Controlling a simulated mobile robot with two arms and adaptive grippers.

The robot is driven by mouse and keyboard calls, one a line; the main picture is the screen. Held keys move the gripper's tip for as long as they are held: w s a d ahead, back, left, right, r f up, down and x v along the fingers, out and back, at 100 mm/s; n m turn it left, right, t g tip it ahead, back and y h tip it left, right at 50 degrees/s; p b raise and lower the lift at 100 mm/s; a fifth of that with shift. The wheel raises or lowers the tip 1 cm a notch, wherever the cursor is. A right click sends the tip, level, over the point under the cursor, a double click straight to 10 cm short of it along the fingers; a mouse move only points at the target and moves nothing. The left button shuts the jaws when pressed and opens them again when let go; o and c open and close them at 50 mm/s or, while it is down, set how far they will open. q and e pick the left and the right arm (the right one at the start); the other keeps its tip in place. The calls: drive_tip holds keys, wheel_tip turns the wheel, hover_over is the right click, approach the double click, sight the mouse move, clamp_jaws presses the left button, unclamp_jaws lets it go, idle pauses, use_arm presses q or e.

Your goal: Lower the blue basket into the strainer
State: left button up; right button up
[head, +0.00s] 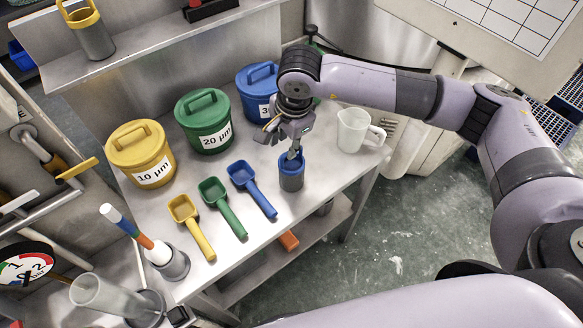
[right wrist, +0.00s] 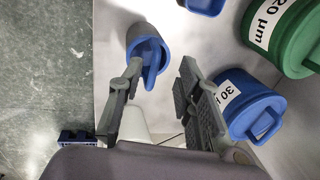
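The blue basket (head: 291,181), a small grey cup with a blue rim and upright blue handle, stands on the metal table near its right front edge. It also shows in the right wrist view (right wrist: 140,38). My right gripper (head: 291,150) is just above it, pointing down. In the right wrist view my right gripper (right wrist: 160,68) has its fingers apart. The blue handle shows close beside the left finger, in the gap; I cannot tell whether they touch. My left gripper is out of view. I cannot make out which thing is the strainer.
Yellow (head: 141,153), green (head: 203,120) and blue (head: 256,90) lidded buckets stand behind. Yellow (head: 192,227), green (head: 223,208) and blue (head: 251,190) scoops lie left of the basket. A clear jug (head: 351,130) stands right. A yellow-handled basket (head: 93,38) is on the shelf.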

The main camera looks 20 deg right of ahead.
sight(292, 167)
drive_tip(key=shift+d+f+p, duration=0.15)
drive_tip(key=shift+f+p, duration=0.3)
drive_tip(key=shift+f, duration=0.1)
drive_tip(key=f, duration=0.1)
drive_tip(key=f+p, duration=0.1)
drive_tip(key=f, duration=0.1)
drive_tip(key=shift+w+d+f+p, duration=0.2)
drive_tip(key=shift+w+f+p, duration=0.1)
drive_tip(key=shift+w+p, duration=0.1)
drive_tip(key=shift+a+f, duration=0.1)
drive_tip(key=shift+f, duration=0.35)
clamp_jaws()
